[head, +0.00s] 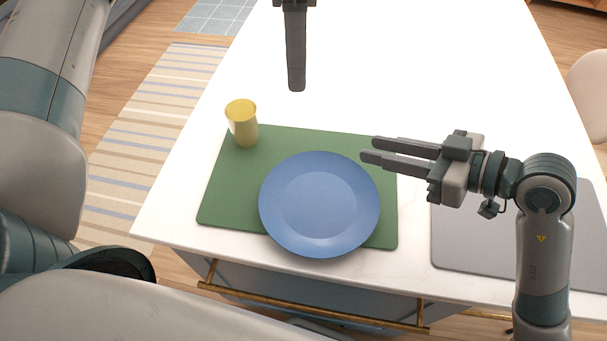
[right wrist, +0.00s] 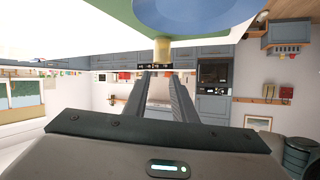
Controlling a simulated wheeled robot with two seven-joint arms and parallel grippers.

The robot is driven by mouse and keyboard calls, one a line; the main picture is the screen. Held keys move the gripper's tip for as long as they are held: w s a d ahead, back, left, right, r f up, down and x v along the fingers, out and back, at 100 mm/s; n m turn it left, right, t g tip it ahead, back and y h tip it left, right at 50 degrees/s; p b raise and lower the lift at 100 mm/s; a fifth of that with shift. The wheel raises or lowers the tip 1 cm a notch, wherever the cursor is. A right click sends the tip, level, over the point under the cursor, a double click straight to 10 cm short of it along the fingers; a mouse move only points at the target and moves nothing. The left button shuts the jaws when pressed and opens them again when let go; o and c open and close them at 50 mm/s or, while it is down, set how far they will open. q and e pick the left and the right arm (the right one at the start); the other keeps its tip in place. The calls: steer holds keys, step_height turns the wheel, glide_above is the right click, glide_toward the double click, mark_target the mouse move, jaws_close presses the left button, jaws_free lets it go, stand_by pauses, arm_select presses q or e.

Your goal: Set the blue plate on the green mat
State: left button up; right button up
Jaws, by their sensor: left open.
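The blue plate (head: 320,205) lies flat on the front right part of the green mat (head: 222,195). Its front rim reaches a little past the mat's front edge. The plate (right wrist: 190,10) also shows at the top of the right wrist view. My left gripper (head: 296,88) is above the white counter behind the mat, pointing down and apart from the plate; its fingers line up in this view. My right gripper (head: 364,149) is open and empty, with its fingertips just beyond the plate's back right rim, pointing left. No finger holds the plate.
A yellow cup (head: 242,124) stands at the mat's back left corner. A grey mat (head: 480,235) lies to the right, partly behind my right arm. Brass rails (head: 310,308) run along the counter's front. The white counter (head: 430,70) behind is clear.

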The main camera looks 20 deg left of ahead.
steer(key=shift+o, duration=0.4)
steer(key=o, duration=0.7)
steer(key=shift+o, duration=0.2)
steer(key=v, duration=1.2)
